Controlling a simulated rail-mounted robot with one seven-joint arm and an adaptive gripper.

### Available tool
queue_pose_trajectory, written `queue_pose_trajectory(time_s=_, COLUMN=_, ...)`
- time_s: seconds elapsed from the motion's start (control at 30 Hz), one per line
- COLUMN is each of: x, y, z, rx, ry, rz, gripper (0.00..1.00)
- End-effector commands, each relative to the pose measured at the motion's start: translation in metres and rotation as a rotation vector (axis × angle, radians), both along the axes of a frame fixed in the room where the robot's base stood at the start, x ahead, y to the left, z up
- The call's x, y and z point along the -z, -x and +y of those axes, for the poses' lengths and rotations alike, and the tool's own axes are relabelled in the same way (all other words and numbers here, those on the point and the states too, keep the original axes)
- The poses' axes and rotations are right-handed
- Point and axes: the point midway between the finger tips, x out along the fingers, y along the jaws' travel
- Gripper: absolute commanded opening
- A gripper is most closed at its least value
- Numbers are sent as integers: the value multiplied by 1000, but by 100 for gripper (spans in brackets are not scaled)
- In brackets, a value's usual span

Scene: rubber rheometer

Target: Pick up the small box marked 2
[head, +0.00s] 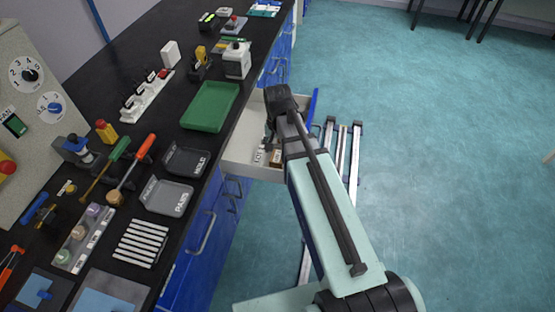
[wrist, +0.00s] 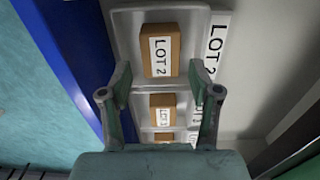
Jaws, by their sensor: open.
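The small brown box marked LOT 2 (wrist: 160,50) lies in a pale tray (wrist: 126,30) inside the open white drawer (head: 243,158). Its white label shows a 2. In the wrist view my gripper (wrist: 159,72) is open, with one finger on each side of the tray's middle. The LOT 2 box is ahead of the fingertips, between their lines, and nothing is held.
A second box (wrist: 162,110) lies behind it in the tray, its number unclear; a third is partly hidden. LOT labels (wrist: 214,50) run along the tray's right side. The blue drawer front (wrist: 62,50) stands at left. The black bench (head: 140,60) holds a green tray (head: 210,107).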

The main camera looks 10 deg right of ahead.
Motion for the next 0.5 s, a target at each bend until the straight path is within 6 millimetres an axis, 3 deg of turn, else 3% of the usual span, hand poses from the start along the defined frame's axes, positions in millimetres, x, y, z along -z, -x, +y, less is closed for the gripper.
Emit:
queue_pose_trajectory(time_s=0.17, x=9, y=-1, z=0, rx=0, ry=0, rz=1, gripper=62)
queue_pose_trajectory(time_s=0.5, x=46, y=-3, z=0, rx=1, ry=0, rz=1, gripper=62)
